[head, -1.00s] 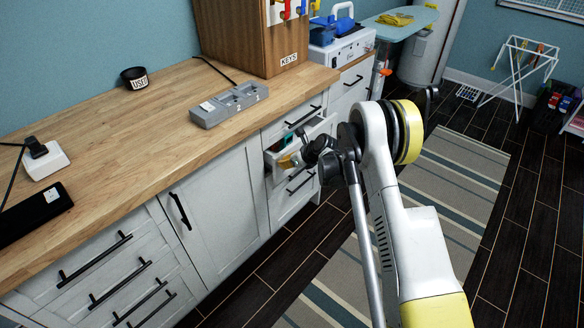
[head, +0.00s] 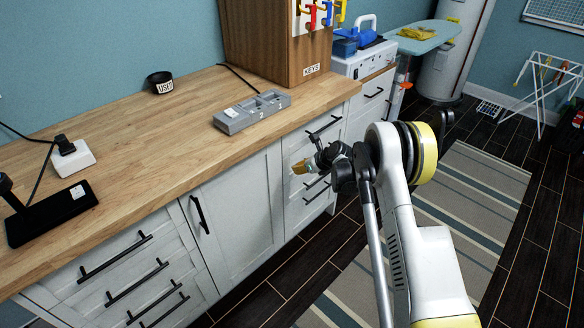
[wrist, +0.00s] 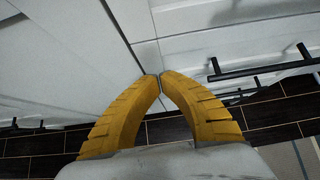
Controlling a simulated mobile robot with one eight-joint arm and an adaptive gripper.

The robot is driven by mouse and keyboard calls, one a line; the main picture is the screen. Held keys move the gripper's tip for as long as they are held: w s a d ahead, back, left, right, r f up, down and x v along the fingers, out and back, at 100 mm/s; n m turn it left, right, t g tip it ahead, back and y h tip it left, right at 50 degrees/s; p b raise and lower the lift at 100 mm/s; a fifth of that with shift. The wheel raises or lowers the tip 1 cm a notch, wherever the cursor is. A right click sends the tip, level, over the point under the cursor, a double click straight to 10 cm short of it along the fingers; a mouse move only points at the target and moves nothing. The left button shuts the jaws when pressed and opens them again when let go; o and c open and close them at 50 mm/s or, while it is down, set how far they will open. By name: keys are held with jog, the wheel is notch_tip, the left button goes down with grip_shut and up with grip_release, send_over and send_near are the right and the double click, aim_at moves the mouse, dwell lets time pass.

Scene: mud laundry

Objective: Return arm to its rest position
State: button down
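My gripper (head: 295,168) is in front of the white drawer stack (head: 293,206) below the wooden counter, with my arm stretched out ahead. In the wrist view its two yellow fingers (wrist: 161,77) curve together and meet at the tips, with nothing seen between them. The fingertips point toward the white cabinet fronts (wrist: 97,50). A black drawer handle (wrist: 262,69) shows to their right. The drawers of the stack look shut, though my gripper and wrist cover part of the upper ones.
The wooden counter (head: 150,133) runs along the left, holding a grey numbered tray (head: 252,112), a black cup (head: 161,83) and a black charging stand (head: 50,214). A wooden key cabinet (head: 262,40) stands at its far end. A striped rug (head: 465,205) covers open floor to the right.

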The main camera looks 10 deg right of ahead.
jog(key=p+v, duration=0.4)
jog(key=v, duration=0.6)
jog(key=shift+s, duration=0.15)
jog(key=s+r+n+h, duration=0.1)
jog(key=s+r+n, duration=0.6)
jog(key=r, duration=0.5)
jog(key=s+r+n+h, duration=0.2)
jog(key=s+r+n, duration=0.4)
jog(key=s+r, duration=0.4)
jog(key=s+d+r+n+h, duration=0.1)
jog(key=s+r+n, duration=0.1)
jog(key=s+n, duration=0.5)
jog(key=s+d+r+n+h, duration=0.1)
jog(key=s+n, duration=0.7)
jog(key=s, duration=1)
jog(key=shift+s+r+h, duration=0.15)
jog(key=shift+r+h, duration=0.25)
jog(key=shift+r, duration=0.05)
